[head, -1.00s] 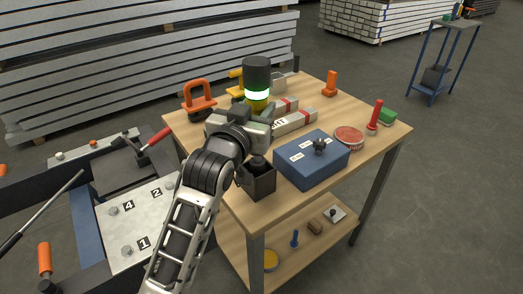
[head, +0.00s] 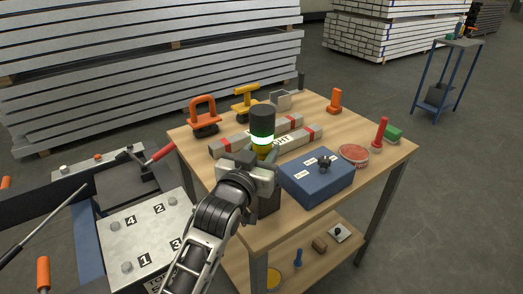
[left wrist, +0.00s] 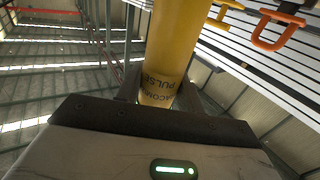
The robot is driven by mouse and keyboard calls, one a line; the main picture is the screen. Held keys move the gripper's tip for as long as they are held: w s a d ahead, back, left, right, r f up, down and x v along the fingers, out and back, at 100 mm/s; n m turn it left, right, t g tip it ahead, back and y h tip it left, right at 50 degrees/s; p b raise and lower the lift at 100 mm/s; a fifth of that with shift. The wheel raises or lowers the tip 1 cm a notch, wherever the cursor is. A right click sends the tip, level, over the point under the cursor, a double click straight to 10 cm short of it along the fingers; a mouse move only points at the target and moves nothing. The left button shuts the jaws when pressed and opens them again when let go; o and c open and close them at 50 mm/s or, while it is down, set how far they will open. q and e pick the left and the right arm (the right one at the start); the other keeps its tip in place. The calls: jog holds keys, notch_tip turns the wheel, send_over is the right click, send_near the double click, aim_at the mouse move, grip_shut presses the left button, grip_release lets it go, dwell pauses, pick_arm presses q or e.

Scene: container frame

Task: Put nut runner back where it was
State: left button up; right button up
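The nut runner (head: 263,122) is upright, with a dark top, a lit green ring and a yellow body. My left gripper (head: 262,160) is shut around its yellow body, over the near left part of the wooden table. In the left wrist view the yellow body (left wrist: 172,50) with dark lettering stands between the fingers (left wrist: 157,98). A dark box-shaped holder (head: 269,202) is directly below the gripper, partly hidden by it. The nut runner's lower end is hidden, so I cannot tell how far it is inside the holder. My right gripper is not in view.
A blue case (head: 316,181) stands close right of the holder. Behind are grey bars with red bands (head: 290,137), an orange clamp (head: 204,117) and a yellow one (head: 245,103). A red round tin (head: 354,155) is at the right. A numbered metal plate (head: 150,230) lies left.

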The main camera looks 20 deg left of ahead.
pick_arm(q)
jog(key=o, duration=0.4)
jog(key=shift+r, duration=0.15)
jog(key=s, duration=1.1)
jog(key=s+f+g, duration=0.2)
jog(key=s+f, duration=0.2)
jog(key=f, duration=0.3)
jog(key=s+d+f+m+g+h, duration=0.1)
jog(key=s+f+g, duration=0.2)
jog(key=f, duration=0.5)
jog(key=s+f+g+h, duration=0.1)
jog(key=s+f+g, duration=0.1)
jog(key=s+f, duration=0.4)
jog(key=shift+s+d+f+b, duration=0.1)
jog(key=shift+d+f+b, duration=0.25)
jog(key=shift+f, duration=0.5)
